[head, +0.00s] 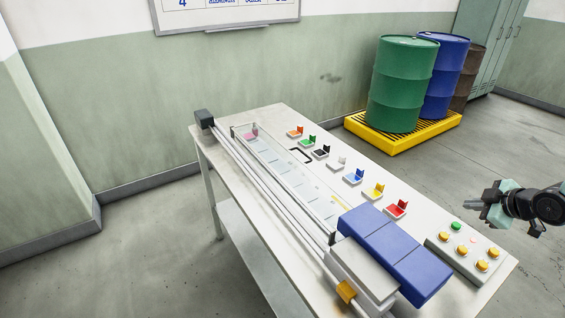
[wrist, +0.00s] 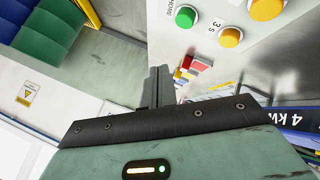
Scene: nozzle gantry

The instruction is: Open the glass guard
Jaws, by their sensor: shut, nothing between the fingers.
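The glass guard (head: 285,172) is a long clear panel over a row of pale tiles on the bench, in the head view. It looks lowered over them; its exact edges are hard to see. A black bar handle (head: 301,155) sits along its right side. My gripper (head: 472,200) is at the right of the head view, beyond the bench's right edge near the button panel, well apart from the guard and handle. In the wrist view my gripper's fingers (wrist: 158,84) are together and empty. The guard cannot be made out in the wrist view.
Several coloured clips, among them a red one (head: 397,208), line the bench right of the guard. A blue block (head: 395,252) and a button panel (head: 468,255) fill the near end. Drums stand on a yellow pallet (head: 400,136) behind. Floor right of the bench is clear.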

